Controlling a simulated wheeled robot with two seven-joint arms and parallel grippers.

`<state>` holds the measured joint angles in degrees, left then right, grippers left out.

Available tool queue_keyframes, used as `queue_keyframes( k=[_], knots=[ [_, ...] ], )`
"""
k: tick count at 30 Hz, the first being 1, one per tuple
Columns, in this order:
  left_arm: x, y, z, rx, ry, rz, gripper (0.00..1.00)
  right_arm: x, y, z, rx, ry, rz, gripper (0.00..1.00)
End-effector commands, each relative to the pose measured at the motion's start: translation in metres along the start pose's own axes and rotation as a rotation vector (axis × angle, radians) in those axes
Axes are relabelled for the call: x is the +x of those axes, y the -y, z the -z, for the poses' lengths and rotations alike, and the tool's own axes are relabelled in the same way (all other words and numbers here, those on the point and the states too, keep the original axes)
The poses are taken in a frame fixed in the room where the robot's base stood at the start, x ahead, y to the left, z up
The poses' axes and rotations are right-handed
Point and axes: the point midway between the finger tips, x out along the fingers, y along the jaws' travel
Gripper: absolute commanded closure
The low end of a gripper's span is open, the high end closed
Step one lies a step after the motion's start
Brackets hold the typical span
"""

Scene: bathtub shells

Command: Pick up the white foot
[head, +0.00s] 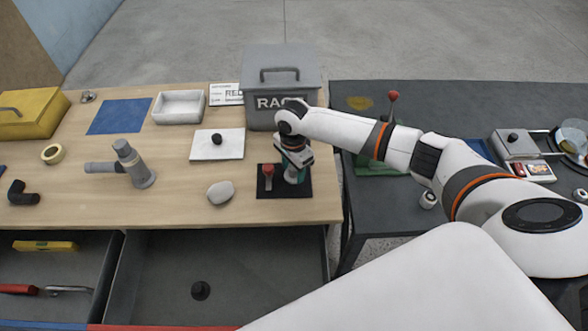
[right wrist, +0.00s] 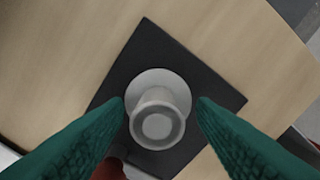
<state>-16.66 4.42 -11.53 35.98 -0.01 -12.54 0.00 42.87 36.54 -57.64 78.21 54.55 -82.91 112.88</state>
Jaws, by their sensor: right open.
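The white foot (right wrist: 158,112) shows in the right wrist view as a pale, round-based piece with a narrower ring-shaped top. It stands on a dark square mat (right wrist: 205,82), which also shows in the head view (head: 271,190). My right gripper (head: 294,175) is above the mat in the head view and largely hides the foot there. In the right wrist view, the green fingers of my right gripper (right wrist: 160,108) are apart, one on each side of the foot. I cannot tell whether they touch it. My left gripper is in neither view.
A red-knobbed piece (head: 267,171) stands on the mat's left part, close to my gripper. A grey RAG box (head: 270,88) is behind. A pale stone-like piece (head: 220,193) and a grey pipe fitting (head: 140,176) lie left. The table's front edge and an open drawer (head: 210,262) are nearer.

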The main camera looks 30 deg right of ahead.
Motion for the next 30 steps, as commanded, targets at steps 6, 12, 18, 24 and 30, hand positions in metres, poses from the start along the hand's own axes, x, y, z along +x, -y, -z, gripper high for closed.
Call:
queue_keyframes(
  k=[6, 12, 18, 24, 30],
  knots=[
    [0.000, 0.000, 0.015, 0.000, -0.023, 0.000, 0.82, 0.001, 0.000, 0.000, 0.000, 0.000, -0.001, 0.49],
    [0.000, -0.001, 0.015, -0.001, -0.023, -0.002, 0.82, 0.001, 0.000, 0.000, 0.000, 0.000, -0.001, 0.80],
    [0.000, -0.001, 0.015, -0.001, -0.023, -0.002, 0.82, 0.001, 0.000, 0.000, 0.000, 0.000, -0.001, 0.97],
    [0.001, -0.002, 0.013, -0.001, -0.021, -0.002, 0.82, -0.004, -0.001, 0.000, 0.000, -0.001, -0.003, 0.97],
    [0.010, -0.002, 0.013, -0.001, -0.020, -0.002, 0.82, -0.037, -0.002, -0.001, 0.001, -0.001, -0.006, 0.97]
  ],
)
